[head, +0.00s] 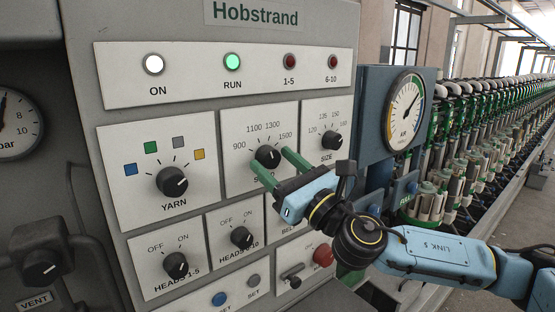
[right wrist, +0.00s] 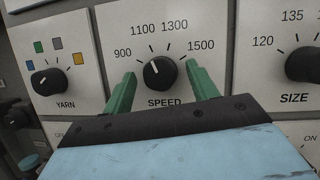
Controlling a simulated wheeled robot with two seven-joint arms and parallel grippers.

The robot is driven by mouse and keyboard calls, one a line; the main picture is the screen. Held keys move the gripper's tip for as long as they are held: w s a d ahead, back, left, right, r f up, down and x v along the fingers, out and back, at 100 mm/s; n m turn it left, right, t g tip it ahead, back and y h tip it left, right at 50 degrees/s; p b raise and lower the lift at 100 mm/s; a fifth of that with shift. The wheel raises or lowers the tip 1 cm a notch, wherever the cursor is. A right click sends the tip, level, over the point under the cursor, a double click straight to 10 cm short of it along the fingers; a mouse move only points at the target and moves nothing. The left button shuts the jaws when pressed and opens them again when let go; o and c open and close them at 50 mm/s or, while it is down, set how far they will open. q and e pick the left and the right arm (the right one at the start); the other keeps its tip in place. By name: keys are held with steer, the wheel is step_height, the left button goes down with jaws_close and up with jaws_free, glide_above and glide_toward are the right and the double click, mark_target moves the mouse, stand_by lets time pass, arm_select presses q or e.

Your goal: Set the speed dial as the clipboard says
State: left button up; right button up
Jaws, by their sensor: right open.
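The speed dial (head: 267,156) is a black knob on a white plate marked 900, 1100, 1300 and 1500. In the right wrist view the dial (right wrist: 159,73) has its white pointer line up and slightly left, towards 1100. My right gripper (head: 269,159) has green fingers, one on each side of the dial. In the right wrist view the open gripper (right wrist: 160,71) shows a gap between each finger and the knob. The clipboard is not in view, nor is my left gripper.
The yarn dial (head: 172,181) is left of the speed plate and the size dial (head: 332,140) right of it. The heads dials (head: 176,265) and a red button (head: 323,256) are below. A round gauge (head: 405,111) is on a blue box at right.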

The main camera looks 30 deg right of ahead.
steer(key=c, duration=1)
